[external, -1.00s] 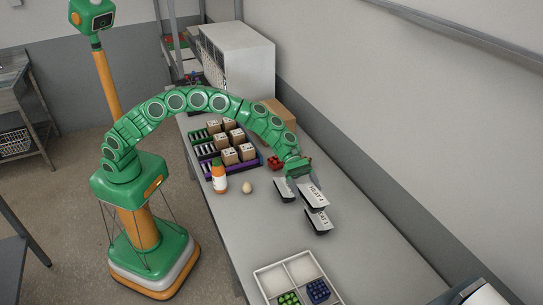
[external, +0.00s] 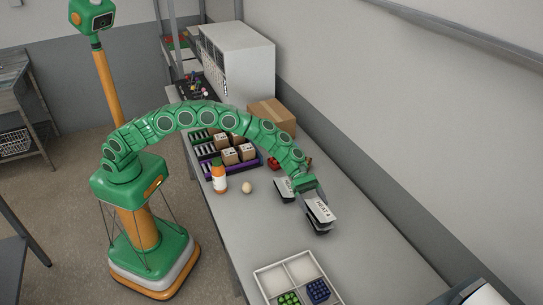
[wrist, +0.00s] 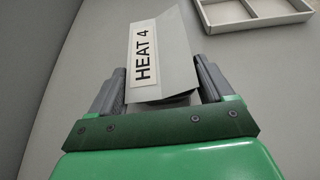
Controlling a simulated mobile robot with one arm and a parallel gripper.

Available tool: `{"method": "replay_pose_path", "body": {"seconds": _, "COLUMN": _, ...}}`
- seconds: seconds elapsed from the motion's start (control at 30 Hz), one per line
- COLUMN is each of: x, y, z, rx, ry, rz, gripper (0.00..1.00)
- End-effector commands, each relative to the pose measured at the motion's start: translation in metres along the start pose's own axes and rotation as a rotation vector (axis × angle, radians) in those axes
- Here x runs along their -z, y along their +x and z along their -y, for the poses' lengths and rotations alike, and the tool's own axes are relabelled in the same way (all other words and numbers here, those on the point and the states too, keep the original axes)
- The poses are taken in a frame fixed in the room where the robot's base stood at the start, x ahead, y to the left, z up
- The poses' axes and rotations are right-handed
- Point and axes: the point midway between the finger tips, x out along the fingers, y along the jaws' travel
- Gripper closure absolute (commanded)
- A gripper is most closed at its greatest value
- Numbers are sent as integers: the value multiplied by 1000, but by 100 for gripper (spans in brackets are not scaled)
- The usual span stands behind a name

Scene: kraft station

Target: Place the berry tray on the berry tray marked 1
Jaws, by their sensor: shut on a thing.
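My gripper (external: 309,196) is shut on a tray with a white label reading HEAT 4 (external: 320,209). In the wrist view this tray (wrist: 160,55) sits between the fingers (wrist: 163,82). A dark tray edge (external: 321,231) shows just below it in the external view. It is where the HEAT 1 tray was, and its label is now hidden. I cannot tell whether the held tray touches it. Another dark tray with a white label (external: 283,184) lies to the left, partly behind my gripper. I see no label naming berries.
A white divided tray (external: 258,281) with green and blue items stands in front. An orange-and-white bottle (external: 219,178) and an egg-like object (external: 247,187) stand left. Racks with small boxes (external: 229,156), a red item (external: 306,163) and a cardboard box (external: 272,115) are behind.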

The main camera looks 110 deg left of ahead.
Motion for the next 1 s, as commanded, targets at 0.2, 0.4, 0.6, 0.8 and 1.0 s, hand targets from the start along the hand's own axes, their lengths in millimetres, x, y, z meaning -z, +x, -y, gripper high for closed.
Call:
{"method": "replay_pose_path", "body": {"seconds": 0.2, "x": 0, "y": 0, "z": 0, "rx": -1, "ry": 1, "rz": 1, "gripper": 55}}
{"method": "replay_pose_path", "body": {"seconds": 0.4, "x": 2, "y": 1, "z": 0, "rx": -1, "ry": 2, "rz": 1, "gripper": 13}}
{"method": "replay_pose_path", "body": {"seconds": 0.6, "x": 2, "y": 0, "z": 0, "rx": -1, "ry": 1, "rz": 1, "gripper": 0}}
{"method": "replay_pose_path", "body": {"seconds": 0.8, "x": -1, "y": -2, "z": -1, "rx": -1, "ry": 1, "rz": 2, "gripper": 0}}
{"method": "replay_pose_path", "body": {"seconds": 1.0, "x": -1, "y": -21, "z": -1, "rx": -3, "ry": 0, "rz": 3, "gripper": 0}}
